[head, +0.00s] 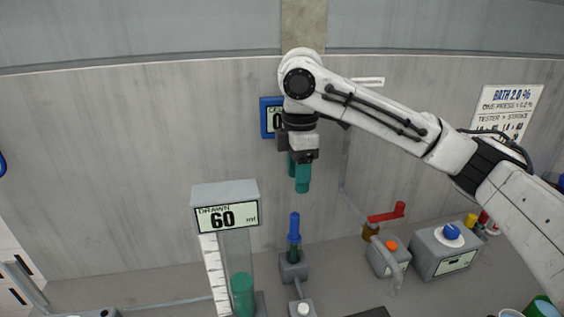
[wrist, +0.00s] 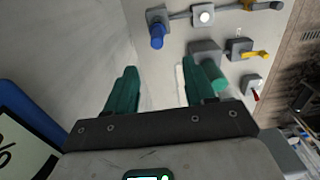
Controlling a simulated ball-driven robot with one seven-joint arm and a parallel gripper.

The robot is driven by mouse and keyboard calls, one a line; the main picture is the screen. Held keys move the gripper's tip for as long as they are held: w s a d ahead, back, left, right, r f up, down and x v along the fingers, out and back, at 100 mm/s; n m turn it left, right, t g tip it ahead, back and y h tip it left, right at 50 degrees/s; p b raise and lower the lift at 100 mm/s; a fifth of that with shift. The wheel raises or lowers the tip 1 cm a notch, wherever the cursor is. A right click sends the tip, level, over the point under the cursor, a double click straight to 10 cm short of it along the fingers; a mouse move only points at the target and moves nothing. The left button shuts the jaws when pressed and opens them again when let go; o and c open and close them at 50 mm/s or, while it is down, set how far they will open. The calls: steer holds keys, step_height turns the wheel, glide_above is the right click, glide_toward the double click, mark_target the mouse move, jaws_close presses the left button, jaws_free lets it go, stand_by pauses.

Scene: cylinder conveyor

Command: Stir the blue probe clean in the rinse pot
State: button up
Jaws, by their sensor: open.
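The blue probe (head: 294,228) stands upright in a small grey holder (head: 293,268) on the bench in the head view. It also shows in the wrist view (wrist: 157,37), beyond my fingertips. My gripper (head: 301,185) has green fingers, points down and hangs above the probe, apart from it. In the wrist view the fingers (wrist: 156,75) are spread with nothing between them. I cannot tell which vessel is the rinse pot; a cup with green in it (head: 543,308) is cut off at the lower right.
A gauge reading DRAWN 60 (head: 225,216) stands left of the probe, with a green cylinder (head: 242,293) below. To the right are a red-handled valve (head: 386,217), a box with an orange button (head: 392,245) and a box with a blue knob (head: 451,232). A wall stands behind.

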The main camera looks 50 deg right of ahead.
mark_target(294, 226)
steer(key=f, duration=0.5)
steer(key=f+p, duration=0.1)
steer(key=f, duration=0.4)
steer(key=f+p, duration=0.1)
steer(key=f, duration=0.4)
steer(key=shift+w+d+f, duration=0.1)
steer(key=shift+w+f, duration=0.15)
steer(key=shift+c, duration=0.2)
jaws_close()
